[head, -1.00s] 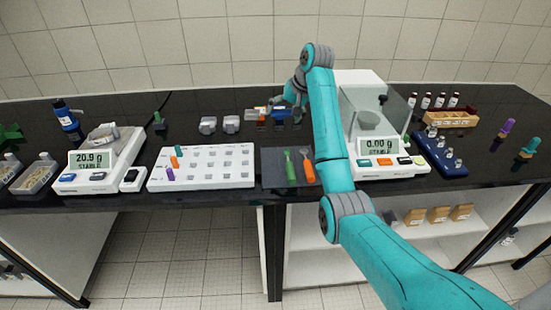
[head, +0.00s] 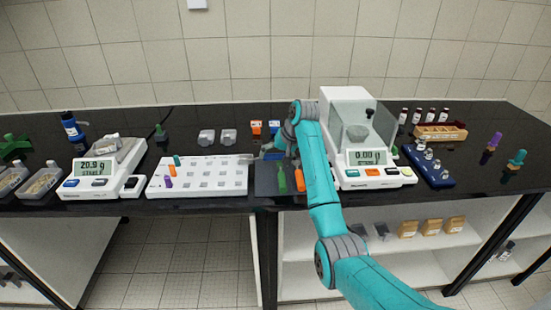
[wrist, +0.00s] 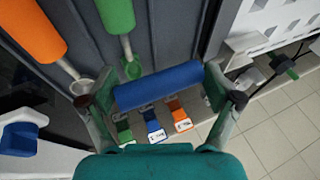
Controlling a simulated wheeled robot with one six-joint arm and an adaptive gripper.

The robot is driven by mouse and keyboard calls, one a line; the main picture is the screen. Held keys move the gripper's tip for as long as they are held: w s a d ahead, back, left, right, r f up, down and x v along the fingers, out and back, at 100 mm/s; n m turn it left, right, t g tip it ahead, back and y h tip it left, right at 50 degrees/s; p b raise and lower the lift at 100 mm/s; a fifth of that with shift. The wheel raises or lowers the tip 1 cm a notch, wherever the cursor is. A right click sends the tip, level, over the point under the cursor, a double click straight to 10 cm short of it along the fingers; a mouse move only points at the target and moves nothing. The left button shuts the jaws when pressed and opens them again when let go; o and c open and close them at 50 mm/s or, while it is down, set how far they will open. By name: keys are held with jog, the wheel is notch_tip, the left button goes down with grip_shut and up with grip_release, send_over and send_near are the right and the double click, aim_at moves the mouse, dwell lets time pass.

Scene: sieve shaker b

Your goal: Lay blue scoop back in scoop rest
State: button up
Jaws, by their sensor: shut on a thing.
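My gripper (wrist: 165,95) is shut on the blue scoop (wrist: 158,86). Its handle lies crosswise between the two fingers in the wrist view; the scoop's bowl is not clear there. The scoop rest (wrist: 172,40) is a dark grey slab in front of the gripper, also in the head view (head: 262,184). On it lie a green scoop (wrist: 117,15) and an orange scoop (wrist: 32,30), side by side. In the head view my gripper (head: 274,150) is just behind the rest's back edge, partly hidden by my arm. The green scoop (head: 282,181) and orange scoop (head: 300,180) show there too.
A white peg tray (head: 215,187) stands left of the rest, and a balance with a glass shield (head: 365,180) close on its right. Grey blocks (head: 228,136) stand at the back. A second balance (head: 95,185) is farther left.

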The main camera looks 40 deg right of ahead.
jog(key=shift+f, duration=0.55)
jog(key=o, duration=1.4)
jog(key=shift+r, duration=0.3)
jog(key=v, duration=0.8)
jog(key=shift+w, duration=0.15)
